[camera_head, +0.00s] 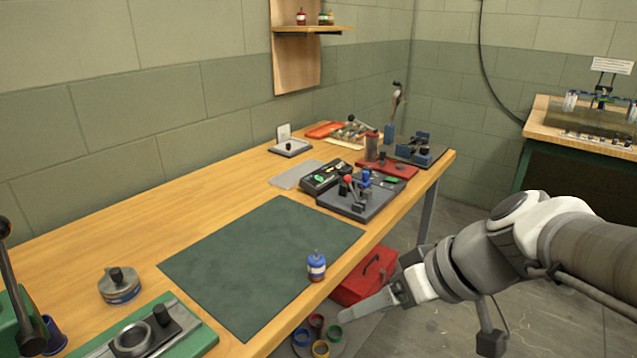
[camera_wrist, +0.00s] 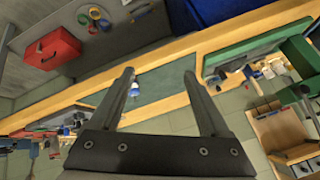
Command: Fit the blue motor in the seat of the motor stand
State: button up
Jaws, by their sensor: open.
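The blue motor (camera_head: 316,266), a small blue cylinder with a pale band, stands upright on the dark green mat (camera_head: 250,250) near the table's front edge. In the wrist view the motor (camera_wrist: 134,90) shows small, beside the inner side of the left finger. A grey fixture with an empty ring-shaped seat (camera_head: 133,339) lies on a green base at the lower left; it looks like the motor stand, though I cannot be sure. My gripper (camera_head: 352,308) is open and empty, off the table's front edge, to the right of the motor and apart from it. Its fingers (camera_wrist: 158,74) are spread.
A round metal can (camera_head: 119,286) stands left of the mat. A grey clamp fixture with a red knob (camera_head: 356,194) and other trays fill the table's far end. A red toolbox (camera_head: 368,274) and several coloured rings (camera_head: 320,348) are below the table edge. The mat is otherwise clear.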

jog(key=w+f+n+t+y+b, duration=0.1)
jog(key=w+f+n+y+b, duration=0.1)
jog(key=w, duration=0.4)
jog(key=n+t+y+b, duration=0.1)
jog(key=n+t+y, duration=0.1)
jog(key=n+t, duration=0.1)
send_near(322, 263)
jog(key=b+x, duration=0.1)
jog(key=x, duration=0.9)
jog(key=shift+b, duration=0.3)
jog(key=x, duration=0.5)
jog(key=shift+w+d, duration=0.1)
jog(key=shift+d, duration=0.1)
grip_shut()
